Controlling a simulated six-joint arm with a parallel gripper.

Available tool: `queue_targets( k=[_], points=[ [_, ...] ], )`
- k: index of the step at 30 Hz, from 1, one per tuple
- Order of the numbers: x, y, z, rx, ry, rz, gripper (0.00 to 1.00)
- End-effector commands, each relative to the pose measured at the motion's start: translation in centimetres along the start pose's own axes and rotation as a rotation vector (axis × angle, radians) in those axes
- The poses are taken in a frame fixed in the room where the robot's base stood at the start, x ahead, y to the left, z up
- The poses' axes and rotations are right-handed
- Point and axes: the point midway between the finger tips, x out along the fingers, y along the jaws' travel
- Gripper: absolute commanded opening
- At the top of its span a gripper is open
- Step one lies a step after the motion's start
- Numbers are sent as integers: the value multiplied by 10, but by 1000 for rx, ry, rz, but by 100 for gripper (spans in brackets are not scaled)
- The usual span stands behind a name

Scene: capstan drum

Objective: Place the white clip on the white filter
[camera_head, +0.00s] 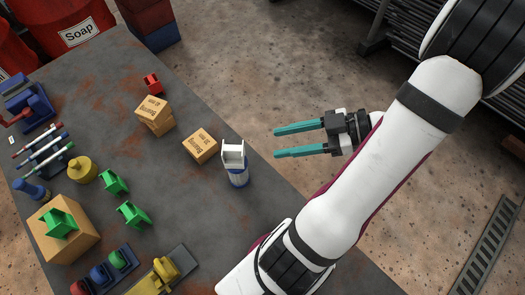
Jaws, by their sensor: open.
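A white clip (233,153) sits on top of the white filter (239,176), an upright cylinder with a blue band near its base, at the right part of the table. The clip covers most of the filter's top. My gripper (275,142) is open and empty. Its two teal fingers point left, to the right of the clip and filter and apart from them. In this picture the gripper appears over the floor, past the table's right edge.
Green clips (134,215), a red clip (152,83), a yellow filter (83,169) and a pen rack (44,159) are farther left. A yellow item (165,270) lies at the front.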

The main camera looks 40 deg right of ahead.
Motion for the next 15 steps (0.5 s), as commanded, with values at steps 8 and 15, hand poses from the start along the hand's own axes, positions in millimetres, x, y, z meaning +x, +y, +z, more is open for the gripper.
queue_targets(
  k=[8,15],
  points=[
    [31,150,-32,-29,-353,549,49],
    [31,116,-79,481,-649,1098,49]
  ],
)
